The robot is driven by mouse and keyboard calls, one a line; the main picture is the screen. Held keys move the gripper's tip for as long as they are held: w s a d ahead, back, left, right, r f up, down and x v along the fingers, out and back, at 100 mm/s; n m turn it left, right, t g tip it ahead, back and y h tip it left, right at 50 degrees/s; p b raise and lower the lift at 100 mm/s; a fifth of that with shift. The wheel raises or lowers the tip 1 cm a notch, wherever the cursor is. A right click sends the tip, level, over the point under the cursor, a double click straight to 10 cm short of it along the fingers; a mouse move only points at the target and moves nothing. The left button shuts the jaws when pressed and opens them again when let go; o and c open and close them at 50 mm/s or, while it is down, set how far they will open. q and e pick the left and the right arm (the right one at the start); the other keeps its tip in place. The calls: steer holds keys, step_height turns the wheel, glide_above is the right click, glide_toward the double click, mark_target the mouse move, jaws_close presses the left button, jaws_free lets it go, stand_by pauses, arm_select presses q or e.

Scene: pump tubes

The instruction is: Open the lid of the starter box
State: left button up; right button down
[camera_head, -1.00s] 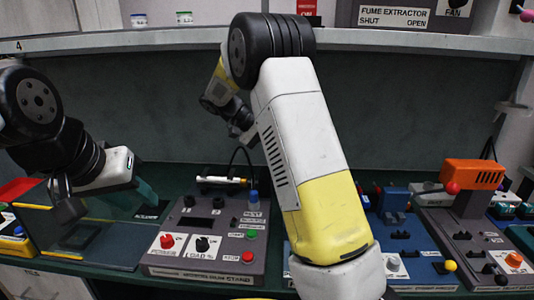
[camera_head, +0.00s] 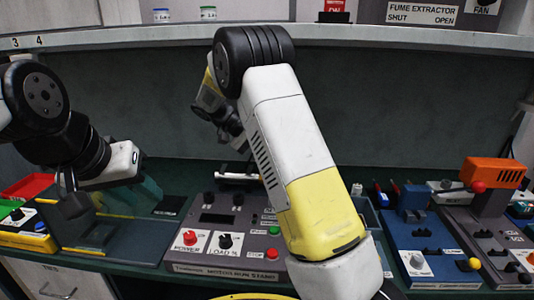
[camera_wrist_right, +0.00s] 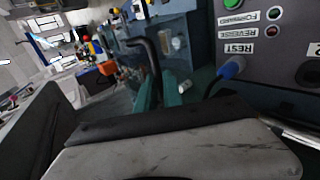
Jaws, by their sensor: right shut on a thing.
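No label naming a starter box is readable. A blue-grey box (camera_wrist_right: 190,35) in the right wrist view stands beside the grey motor run stand; my right arm hides most of that area in the head view. My right gripper (camera_wrist_right: 160,88) has teal fingers shut on a curved black bar (camera_wrist_right: 148,50) by this box; how the bar joins the box is unclear. In the head view the right gripper is largely hidden behind its arm. My left gripper (camera_head: 145,195) hangs at the left, over the clear yellow-edged panel (camera_head: 90,232); its finger gap cannot be judged.
The motor run stand (camera_head: 230,235) with knobs and buttons is at the centre. A blue unit (camera_head: 420,235) and a grey unit with an orange top (camera_head: 495,172) stand at the right. A shelf (camera_head: 330,38) runs above the bench.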

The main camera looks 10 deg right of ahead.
steer(key=shift+a+f, duration=0.45)
steer(key=c, duration=1.5)
jaws_free()
steer(key=shift+w, duration=0.1)
steer(key=shift+r, duration=0.1)
steer(key=shift+r, duration=0.1)
steer(key=v, duration=0.7)
steer(key=shift+w+a+r, duration=0.1)
steer(key=shift+a+r, duration=0.15)
steer(key=shift+d, duration=0.1)
